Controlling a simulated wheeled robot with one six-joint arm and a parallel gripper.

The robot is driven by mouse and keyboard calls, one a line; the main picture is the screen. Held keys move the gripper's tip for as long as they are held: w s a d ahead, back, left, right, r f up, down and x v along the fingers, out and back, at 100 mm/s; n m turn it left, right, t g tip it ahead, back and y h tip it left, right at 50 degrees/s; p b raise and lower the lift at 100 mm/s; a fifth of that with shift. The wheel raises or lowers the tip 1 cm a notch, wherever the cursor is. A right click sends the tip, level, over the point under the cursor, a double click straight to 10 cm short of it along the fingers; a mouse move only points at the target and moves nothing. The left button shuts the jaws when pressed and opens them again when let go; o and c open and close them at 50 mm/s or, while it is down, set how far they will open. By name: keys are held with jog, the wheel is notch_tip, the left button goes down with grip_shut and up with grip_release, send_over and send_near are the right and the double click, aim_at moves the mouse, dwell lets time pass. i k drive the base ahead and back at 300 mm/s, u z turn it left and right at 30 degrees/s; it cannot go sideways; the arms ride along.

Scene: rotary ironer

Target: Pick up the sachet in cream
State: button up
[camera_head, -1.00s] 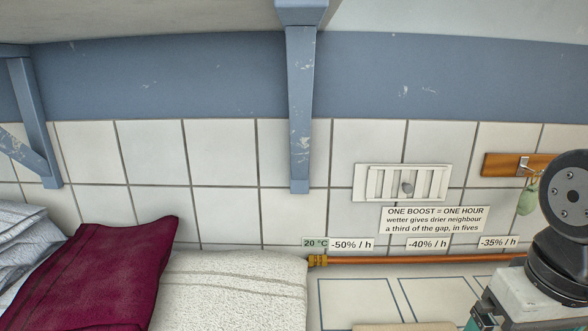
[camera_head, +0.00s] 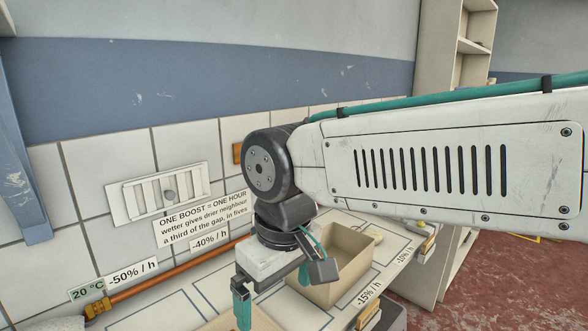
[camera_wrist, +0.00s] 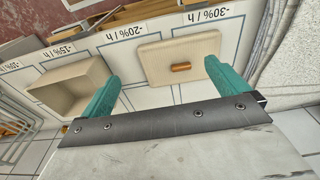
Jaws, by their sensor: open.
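I cannot make out a cream sachet for certain in either current view. My gripper (camera_head: 274,290) is over the marked counter in the head view, its teal fingers pointing down. In the wrist view my gripper (camera_wrist: 162,75) is open, with nothing between its fingers. A pale wooden lid (camera_wrist: 155,60) with an orange handle lies beyond the gap between the fingertips, apart from them. My arm hides part of the wall and counter in the head view.
An open cream box (camera_head: 350,282) stands on the counter; an open box (camera_wrist: 72,92) also shows left in the wrist view. A copper pipe (camera_head: 180,268) runs along the wall below a vent (camera_head: 158,193). Shelves (camera_head: 440,70) stand at the right.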

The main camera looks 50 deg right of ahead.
aim_at(379, 236)
jog(key=k, duration=0.5)
jog(key=u, duration=0.5)
jog(key=i, duration=0.45)
jog(key=z, duration=2.1)
jog(key=k, duration=0.2)
jog(key=u, duration=0.05)
jog(key=i, duration=0.2)
